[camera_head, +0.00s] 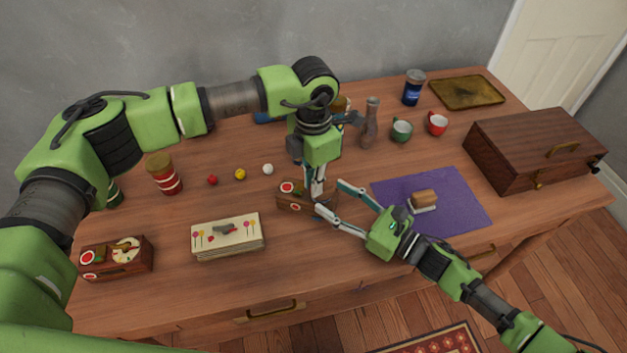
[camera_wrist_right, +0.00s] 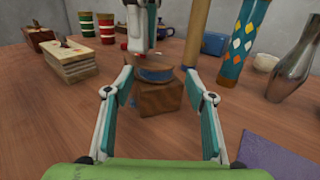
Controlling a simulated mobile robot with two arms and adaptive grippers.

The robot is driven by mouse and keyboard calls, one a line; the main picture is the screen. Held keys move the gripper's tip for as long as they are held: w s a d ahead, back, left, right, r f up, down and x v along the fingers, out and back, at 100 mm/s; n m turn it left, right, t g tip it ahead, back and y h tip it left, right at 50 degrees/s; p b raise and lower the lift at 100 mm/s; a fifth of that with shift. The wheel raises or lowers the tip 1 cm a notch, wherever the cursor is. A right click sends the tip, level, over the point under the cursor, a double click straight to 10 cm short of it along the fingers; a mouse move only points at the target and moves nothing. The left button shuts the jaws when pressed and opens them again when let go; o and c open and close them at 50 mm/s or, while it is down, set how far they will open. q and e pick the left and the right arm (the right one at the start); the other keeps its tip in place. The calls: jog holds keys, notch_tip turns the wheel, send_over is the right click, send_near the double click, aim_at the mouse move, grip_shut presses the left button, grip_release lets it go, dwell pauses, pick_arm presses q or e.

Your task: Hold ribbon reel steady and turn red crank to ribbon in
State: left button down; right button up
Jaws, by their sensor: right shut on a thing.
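The ribbon reel (camera_head: 291,205) is a small wooden block with a red and white disc, near the table's middle. In the right wrist view its wooden block (camera_wrist_right: 160,98) carries a round top with a blue band (camera_wrist_right: 153,74). My right gripper (camera_head: 329,197) reaches in from the right, its fingers shut on the reel from both sides. My left gripper (camera_head: 315,197) points down over the reel; its fingers (camera_wrist_right: 141,50) show above the reel's top in the right wrist view. Its fingertip gap is unclear.
A cream box (camera_head: 228,238) and another wooden block (camera_head: 116,262) stand left. Small balls (camera_head: 240,174) lie behind the cream box. A purple cloth (camera_head: 455,205) with a small block lies right, before a wooden chest (camera_head: 535,140). A vase (camera_head: 370,125) and cups (camera_head: 402,131) stand behind.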

pick_arm(q)
jog(key=shift+w+a+m, duration=0.1)
jog(key=shift+w+m, duration=0.05)
jog(key=shift+m, duration=0.75)
jog(key=shift+w+m, duration=0.15)
jog(key=shift+m, duration=0.75)
jog(key=c, duration=2.1)
grip_release()
jog(key=shift+r, duration=0.1)
notch_tip(320, 180, up, 12)
jog(key=shift+f, duration=0.1)
